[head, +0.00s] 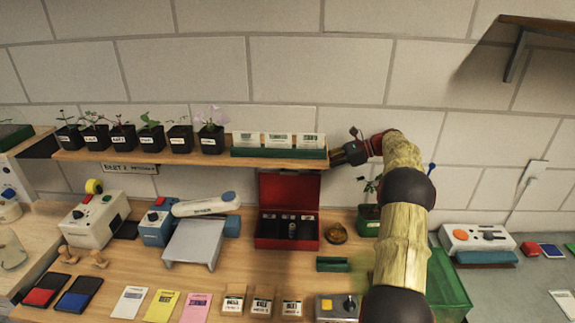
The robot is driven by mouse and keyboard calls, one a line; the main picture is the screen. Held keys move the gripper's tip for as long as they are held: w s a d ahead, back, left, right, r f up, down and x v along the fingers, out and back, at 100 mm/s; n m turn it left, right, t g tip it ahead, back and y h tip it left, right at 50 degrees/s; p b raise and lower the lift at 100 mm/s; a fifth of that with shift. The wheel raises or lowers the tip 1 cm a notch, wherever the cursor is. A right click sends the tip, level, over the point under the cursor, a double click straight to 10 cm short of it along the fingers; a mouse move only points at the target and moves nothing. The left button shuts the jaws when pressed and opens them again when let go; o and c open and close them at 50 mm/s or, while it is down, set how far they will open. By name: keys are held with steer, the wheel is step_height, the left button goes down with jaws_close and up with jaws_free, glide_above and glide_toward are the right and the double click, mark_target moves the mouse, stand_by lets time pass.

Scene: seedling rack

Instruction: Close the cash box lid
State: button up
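The cash box (287,236) is a red box on the wooden table, below the shelf. Its lid (289,188) stands open and upright at the back, showing a dark red inside. Dark compartments with small pale items and a grey cylinder show in the box. My gripper (343,153) is up by the right end of the shelf, above and to the right of the lid and apart from it. It is small and dark in this view, and its finger opening cannot be made out.
A wooden shelf (190,158) with several potted seedlings and a green tray (279,152) runs above the box. A brass-coloured dish (336,233) sits right of the box, and a grey sloped device (195,242) stands left. Cards and small blocks lie in front. A green bin (449,287) is at right.

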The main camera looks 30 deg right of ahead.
steer(key=shift+w+a, duration=0.2)
steer(key=shift+w, duration=0.2)
steer(key=b+x, duration=0.2)
steer(key=x, duration=0.5)
steer(key=shift+w+a, duration=0.1)
steer(key=shift+c, duration=1.2)
steer(key=c, duration=0.4)
jaws_close()
